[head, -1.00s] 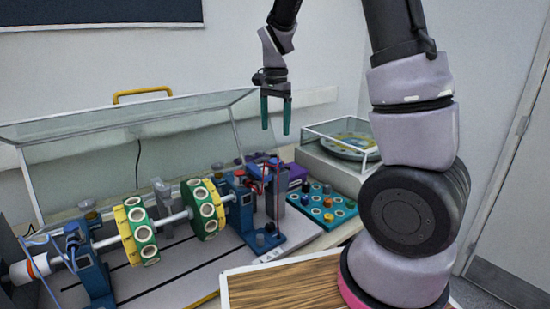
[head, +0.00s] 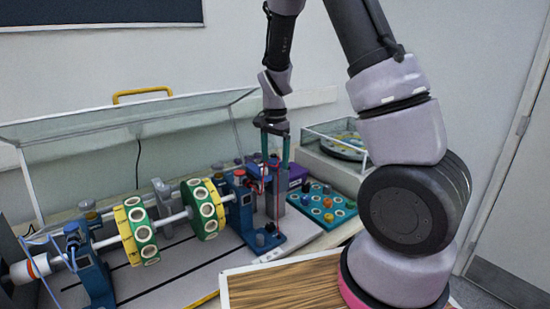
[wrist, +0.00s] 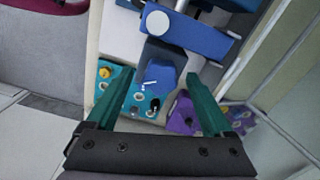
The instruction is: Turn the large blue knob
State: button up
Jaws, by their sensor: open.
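Small blue knobs show in the head view. One stands on the teal panel (head: 322,206), a blue knob (head: 305,187) at its back left. Darker knobs (head: 265,234) stand on the blue base plate to its left. I cannot tell for sure which is the large blue knob. My gripper (head: 275,163) points down, open and empty, above the area behind and left of the panel. In the wrist view my gripper (wrist: 155,88) has its green fingers spread, with a blue block (wrist: 160,75) and part of a teal panel (wrist: 140,100) seen between them.
The shaft rig with green-and-yellow discs (head: 205,208) stands to the left, under a raised clear cover (head: 130,125). A purple box (head: 297,174) sits behind the panel. A clear-topped case (head: 335,145) stands behind right. A wooden board (head: 285,285) lies in front.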

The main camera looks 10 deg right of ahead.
grip_shut()
jog(key=shift+n, duration=0.3)
jog(key=shift+n, duration=2.8)
grip_release()
